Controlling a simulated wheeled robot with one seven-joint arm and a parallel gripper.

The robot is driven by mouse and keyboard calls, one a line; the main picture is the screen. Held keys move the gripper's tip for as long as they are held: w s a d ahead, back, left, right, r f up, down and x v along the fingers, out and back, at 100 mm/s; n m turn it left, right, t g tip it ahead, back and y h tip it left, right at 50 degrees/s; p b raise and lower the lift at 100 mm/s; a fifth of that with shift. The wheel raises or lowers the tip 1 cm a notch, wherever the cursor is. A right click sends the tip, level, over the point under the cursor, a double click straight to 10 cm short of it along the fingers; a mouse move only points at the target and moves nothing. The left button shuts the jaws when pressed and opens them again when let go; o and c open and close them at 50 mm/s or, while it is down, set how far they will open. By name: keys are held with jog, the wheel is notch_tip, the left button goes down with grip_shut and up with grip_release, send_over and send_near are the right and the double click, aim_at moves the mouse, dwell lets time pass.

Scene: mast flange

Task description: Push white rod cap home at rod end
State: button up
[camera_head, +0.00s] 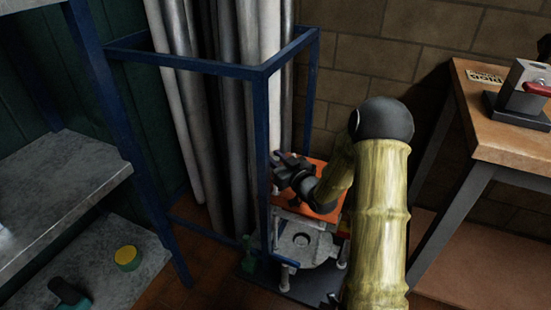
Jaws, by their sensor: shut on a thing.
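My gripper (281,170) is at the right side of the blue frame, beside its front upright post. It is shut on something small. A tiny pale patch (276,189) shows at the fingers and fits the white rod cap, but it is too small and dark to make out its shape. Several long grey and white rods stand upright in the frame; the whitest rod (270,40) is at the right, behind the post. I cannot tell which rod end the cap belongs to, or whether the cap touches one.
The blue frame (190,65) has a top rail and posts close to my gripper. An orange surface (322,207) and a grey metal flange plate (305,240) lie just below it. A wooden bench (490,130) stands right, a grey shelf (60,190) left.

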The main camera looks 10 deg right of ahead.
jog(key=shift+f+b, duration=1.6)
jog(key=shift+f, duration=0.8)
jog(key=shift+f+b, duration=1.6)
jog(key=shift+f, duration=0.55)
jog(key=o, duration=1)
jog(key=shift+o, duration=0.2)
jog(key=shift+s+d, duration=0.1)
jog(key=shift+s, duration=0.05)
jog(key=p+v, duration=0.5)
jog(key=v, duration=1.2)
jog(key=shift+s, duration=0.1)
